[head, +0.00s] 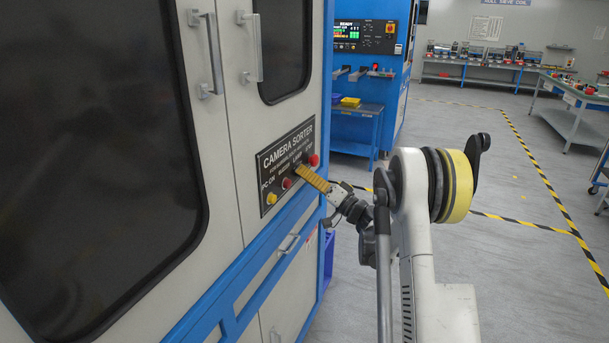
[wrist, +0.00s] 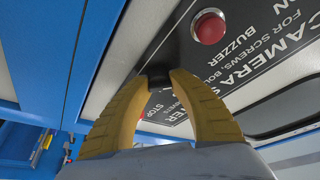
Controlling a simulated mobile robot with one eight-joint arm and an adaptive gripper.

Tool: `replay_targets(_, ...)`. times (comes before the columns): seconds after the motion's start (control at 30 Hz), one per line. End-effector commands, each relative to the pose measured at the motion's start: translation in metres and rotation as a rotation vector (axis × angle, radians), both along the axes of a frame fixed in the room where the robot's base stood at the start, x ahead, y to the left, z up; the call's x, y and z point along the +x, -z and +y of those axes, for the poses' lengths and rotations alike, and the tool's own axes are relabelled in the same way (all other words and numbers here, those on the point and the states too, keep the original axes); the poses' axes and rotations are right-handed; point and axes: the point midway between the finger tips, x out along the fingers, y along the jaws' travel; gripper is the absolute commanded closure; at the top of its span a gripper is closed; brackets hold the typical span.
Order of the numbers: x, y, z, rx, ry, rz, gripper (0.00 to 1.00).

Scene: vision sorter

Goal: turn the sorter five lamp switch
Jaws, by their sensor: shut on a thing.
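The black control panel (head: 287,167) on the white machine door is marked CAMERA SORTER. It carries a yellow button (head: 271,198) under PC ON, a red button (head: 287,183) under BUZZER and a red button (head: 314,160) at STOP. My gripper (head: 299,172) has its yellow fingers at the panel under the LAMP label, between the two red buttons. In the wrist view my gripper (wrist: 158,80) is shut on the black lamp switch (wrist: 158,74). Only part of the switch shows between the fingertips; its turn angle cannot be told.
The red buzzer button (wrist: 208,28) stands close beside the fingers in the wrist view. Door handles (head: 213,55) stick out above the panel. A blue machine (head: 367,30) with a side table stands behind. The grey floor at right is open.

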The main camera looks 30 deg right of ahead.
Motion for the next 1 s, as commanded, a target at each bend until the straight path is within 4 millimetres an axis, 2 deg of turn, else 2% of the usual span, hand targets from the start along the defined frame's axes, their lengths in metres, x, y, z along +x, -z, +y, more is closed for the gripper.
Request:
replay_targets(0.27, 0.000, 0.000, 0.001, -0.001, 0.000, 0.000, 1.00)
replay_targets(0.3, 0.000, 0.000, 0.001, -0.001, 0.000, 0.000, 0.63)
replay_targets(0.33, 0.000, 0.000, 0.001, 0.000, -0.001, 0.001, 0.53)
replay_targets(0.37, 0.000, 0.000, 0.001, 0.000, -0.001, 0.001, 0.51)
replay_targets(0.73, -0.005, 0.002, -0.002, 0.000, 0.001, 0.000, 0.51)
replay_targets(0.87, -0.023, 0.007, -0.010, 0.000, 0.003, 0.000, 0.51)
replay_targets(1.0, -0.052, 0.016, -0.022, 0.001, 0.004, 0.001, 0.51)
